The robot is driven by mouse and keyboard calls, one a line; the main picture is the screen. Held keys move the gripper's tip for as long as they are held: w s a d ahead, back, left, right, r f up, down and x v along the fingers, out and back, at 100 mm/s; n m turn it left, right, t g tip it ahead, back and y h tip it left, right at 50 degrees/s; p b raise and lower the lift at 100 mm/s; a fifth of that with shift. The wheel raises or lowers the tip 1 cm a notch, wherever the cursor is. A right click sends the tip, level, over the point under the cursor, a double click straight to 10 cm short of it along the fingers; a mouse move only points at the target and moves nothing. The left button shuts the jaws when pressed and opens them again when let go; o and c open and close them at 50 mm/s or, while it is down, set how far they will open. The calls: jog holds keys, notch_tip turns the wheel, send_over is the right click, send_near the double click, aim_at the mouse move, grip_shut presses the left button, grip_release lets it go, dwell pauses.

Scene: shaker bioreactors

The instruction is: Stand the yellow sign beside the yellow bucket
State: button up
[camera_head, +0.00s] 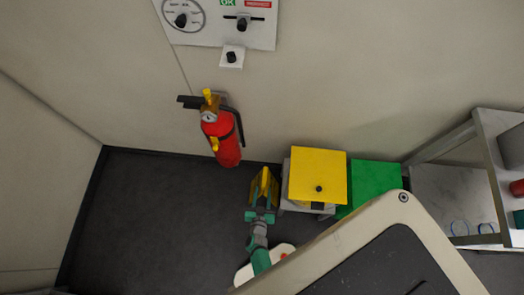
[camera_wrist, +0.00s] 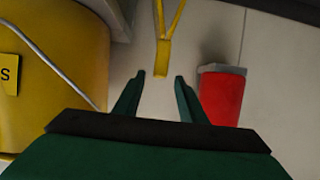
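The yellow sign (camera_head: 264,187) has two panels spread apart and is close to the left side of the yellow bucket (camera_head: 320,170), which has a square top. In the wrist view the sign (camera_wrist: 163,52) is a narrow yellow V just beyond the fingertips, with a gap. The bucket (camera_wrist: 60,50) fills the left of that view, with a wire handle and a label. My gripper (camera_head: 261,217) is open and empty right in front of the sign; its two green fingers also show in the wrist view (camera_wrist: 160,76). The sign's feet are hard to make out.
A red fire extinguisher (camera_head: 222,138) hangs on the wall at the upper left; a red thing (camera_wrist: 222,97) is right of the fingers. A green container (camera_head: 372,180) is right of the bucket, then a shelf (camera_head: 445,190). Dark floor (camera_head: 150,220) is clear at left.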

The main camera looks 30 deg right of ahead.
jog(key=s+a+r+n+t+y, duration=0.1)
jog(key=s+a+r, duration=0.25)
jog(key=r, duration=0.35)
jog(key=s+a+r+n+t+y, duration=0.1)
jog(key=s+a+r+y, duration=0.2)
jog(key=r, duration=0.4)
jog(key=s+a+r+n+t, duration=0.1)
jog(key=s+a+r+n, duration=0.15)
jog(key=a+r, duration=0.35)
jog(key=s+a+r+n+y, duration=0.1)
jog(key=s+r+y, duration=0.1)
jog(key=r, duration=1.1)
jog(key=s+a+r+n+t+y, duration=0.1)
jog(key=s+a+r+n+y, duration=0.1)
jog(key=r, duration=1)
jog(key=shift+s+a+r+t, duration=0.2)
jog(key=shift+r+t, duration=0.1)
jog(key=shift+r, duration=0.05)
